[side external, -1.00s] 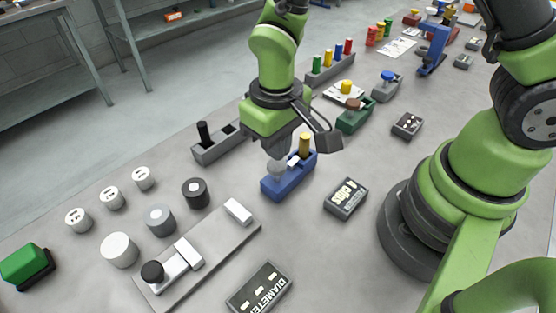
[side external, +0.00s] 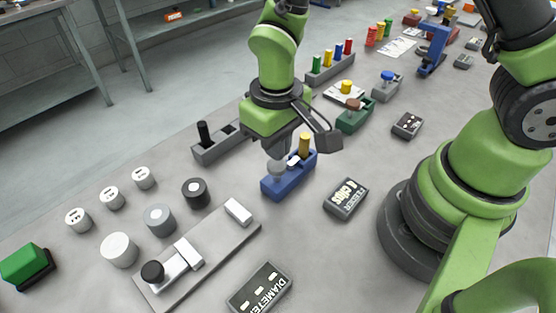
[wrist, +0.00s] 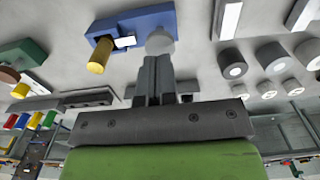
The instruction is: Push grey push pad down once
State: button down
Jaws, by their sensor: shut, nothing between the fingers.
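The grey push pad (side external: 277,168) is a round knob on the near-left end of a blue block (side external: 290,184). The block also carries a yellow cylinder (side external: 305,144) and a small white piece. My gripper (side external: 280,154) points down with its fingers shut and empty, right above the pad. In the wrist view the shut fingertips (wrist: 157,58) overlap the edge of the grey pad (wrist: 160,40), with the blue block (wrist: 130,22) beside it. I cannot tell whether the tips touch the pad; the fingers partly cover it.
A grey block with a black peg (side external: 204,134) stands to the left. Several grey, white and black cylinders and a slider plate (side external: 212,252) lie nearer left. A dark feeder box (side external: 346,199) is to the right. A green block (side external: 354,117) is behind.

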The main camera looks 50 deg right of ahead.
aim_at(277, 164)
jog(key=shift+f, duration=0.1)
dwell(0.3)
jog(key=shift+f, duration=1.6)
jog(key=shift+r, duration=2.75)
